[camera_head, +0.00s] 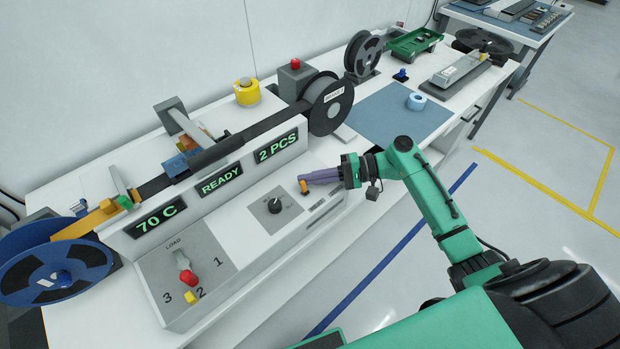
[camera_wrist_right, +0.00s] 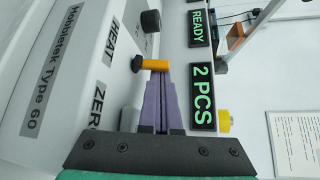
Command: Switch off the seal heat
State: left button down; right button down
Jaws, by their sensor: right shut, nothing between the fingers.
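The orange-capped toggle (camera_head: 304,187) stands on the sloped white front panel, right of the black dial. In the right wrist view the toggle (camera_wrist_right: 153,65) sits beside the printed word HEAT, its cap sticking out from the panel. My right gripper (camera_head: 307,178) is shut and empty, its purple fingers pointing at the toggle. In the wrist view the tips of the gripper (camera_wrist_right: 157,76) are right at the cap; I cannot tell whether they touch it. The displays read 70 C (camera_head: 160,214), READY (camera_head: 220,180) and 2 PCS (camera_head: 277,146). My left gripper is not in view.
The black dial (camera_head: 274,206) is close to the toggle. A red-knobbed LOAD lever (camera_head: 188,277) is at the panel's left end. Tape reels, a yellow roll (camera_head: 247,92) and a red button (camera_head: 295,63) are behind. A blue mat (camera_head: 385,115) lies to the right.

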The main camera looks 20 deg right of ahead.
jog(key=shift+s, duration=0.25)
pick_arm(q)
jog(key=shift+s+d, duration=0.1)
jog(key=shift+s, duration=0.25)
pick_arm(e)
jog(key=shift+s+d+r, duration=0.15)
jog(key=shift+s, duration=0.15)
